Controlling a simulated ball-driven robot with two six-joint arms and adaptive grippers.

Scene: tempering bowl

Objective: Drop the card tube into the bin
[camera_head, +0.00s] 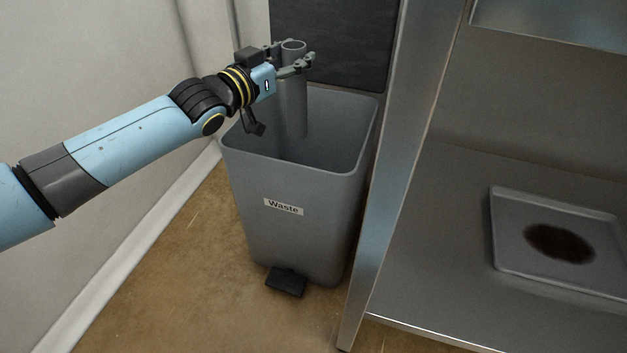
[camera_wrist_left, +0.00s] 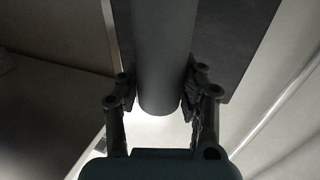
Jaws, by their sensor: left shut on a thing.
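The card tube (camera_head: 294,108) is a grey, hollow cylinder, held upright. My left gripper (camera_head: 297,64) is shut on it near its top end. The tube's lower part hangs inside the mouth of the grey bin (camera_head: 300,225), which has a "Waste" label on its front. In the left wrist view the tube (camera_wrist_left: 163,60) lies between the two fingers of my left gripper (camera_wrist_left: 160,98). Whether the tube touches the bin's inside is hard to tell. My right gripper is not in view.
The bin stands on a brown floor between a pale wall (camera_head: 90,120) and a metal post (camera_head: 395,190). A dark panel (camera_head: 335,40) is behind it. At right, a metal shelf (camera_head: 430,270) bears a grey tray (camera_head: 510,262) with a dark round patch. A black pedal (camera_head: 286,282) is at the bin's foot.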

